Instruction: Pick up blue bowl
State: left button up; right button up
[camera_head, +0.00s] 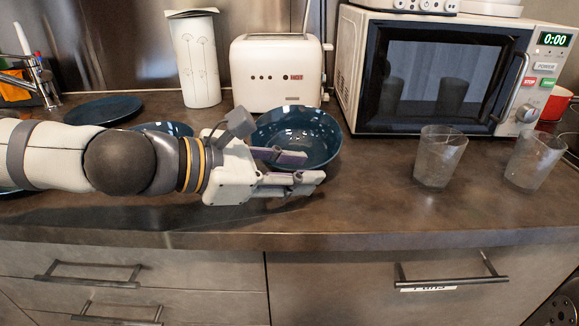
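The dark blue bowl (312,133) stands upright on the counter in front of the toaster. My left gripper (308,168) reaches in from the left at the bowl's front left side. Its two fingers point right and are apart, with a gap between them. The farther finger overlaps the bowl's front wall in the picture; I cannot tell whether it touches. The nearer finger is in front of the bowl, above the counter. The hand hides part of the bowl's left and front side. My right gripper is not in view.
Dark blue plates (103,110) and another dark blue dish (163,129) lie behind my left arm. A toaster (277,75), a white canister (196,60) and a microwave (437,75) stand behind. Two glasses (440,158) (534,160) stand at the right.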

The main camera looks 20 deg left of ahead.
pick_arm(q)
jog(key=shift+w+d+f, duration=0.1)
jog(key=shift+w+d, duration=0.1)
jog(key=shift+s+r, duration=0.1)
jog(key=shift+r, duration=0.1)
grip_shut()
